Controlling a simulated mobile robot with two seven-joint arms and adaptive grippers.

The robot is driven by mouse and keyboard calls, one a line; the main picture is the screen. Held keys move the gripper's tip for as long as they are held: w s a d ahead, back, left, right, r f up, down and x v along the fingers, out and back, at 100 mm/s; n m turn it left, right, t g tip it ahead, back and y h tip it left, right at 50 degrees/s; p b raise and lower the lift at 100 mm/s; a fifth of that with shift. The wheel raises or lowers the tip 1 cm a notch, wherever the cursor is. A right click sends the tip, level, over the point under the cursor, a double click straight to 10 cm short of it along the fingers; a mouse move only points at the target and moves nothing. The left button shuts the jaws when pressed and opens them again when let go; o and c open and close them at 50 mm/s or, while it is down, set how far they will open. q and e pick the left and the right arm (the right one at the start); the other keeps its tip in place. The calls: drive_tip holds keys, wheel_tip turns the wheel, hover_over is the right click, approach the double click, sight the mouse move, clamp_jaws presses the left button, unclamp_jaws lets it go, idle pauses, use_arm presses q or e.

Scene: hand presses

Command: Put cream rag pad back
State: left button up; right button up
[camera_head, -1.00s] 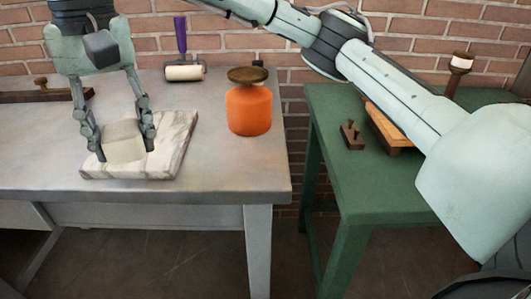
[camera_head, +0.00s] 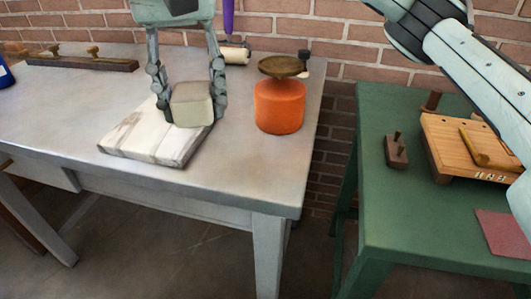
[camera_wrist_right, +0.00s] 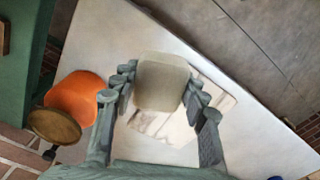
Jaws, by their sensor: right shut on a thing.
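The cream rag pad (camera_head: 192,104) is a rounded, cream-coloured block. My right gripper (camera_head: 192,98) is shut on it, with one finger on each side. I cannot tell whether there is a gap between pad and slab. My left gripper is not in view.
An orange pot (camera_head: 279,106) with a brown knobbed top stands right of the slab. A roller (camera_head: 235,55) with a purple handle lies behind. The green table (camera_head: 385,215) holds a wooden board (camera_head: 460,140) and a small pegged block (camera_head: 396,151).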

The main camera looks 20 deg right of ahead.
hover_over(261, 167)
wheel_tip(261, 167, down, 5)
drive_tip(key=shift+f, duration=0.2)
wheel_tip(261, 167, down, 4)
drive_tip(key=shift+s+d+r+p, duration=0.1)
drive_tip(key=shift+r+p, duration=0.05)
drive_tip(key=shift+p, duration=0.15)
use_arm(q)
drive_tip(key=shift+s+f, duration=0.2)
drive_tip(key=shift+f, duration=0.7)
use_arm(e)
drive_tip(key=shift+f, duration=0.25)
drive_tip(key=o, duration=1.2)
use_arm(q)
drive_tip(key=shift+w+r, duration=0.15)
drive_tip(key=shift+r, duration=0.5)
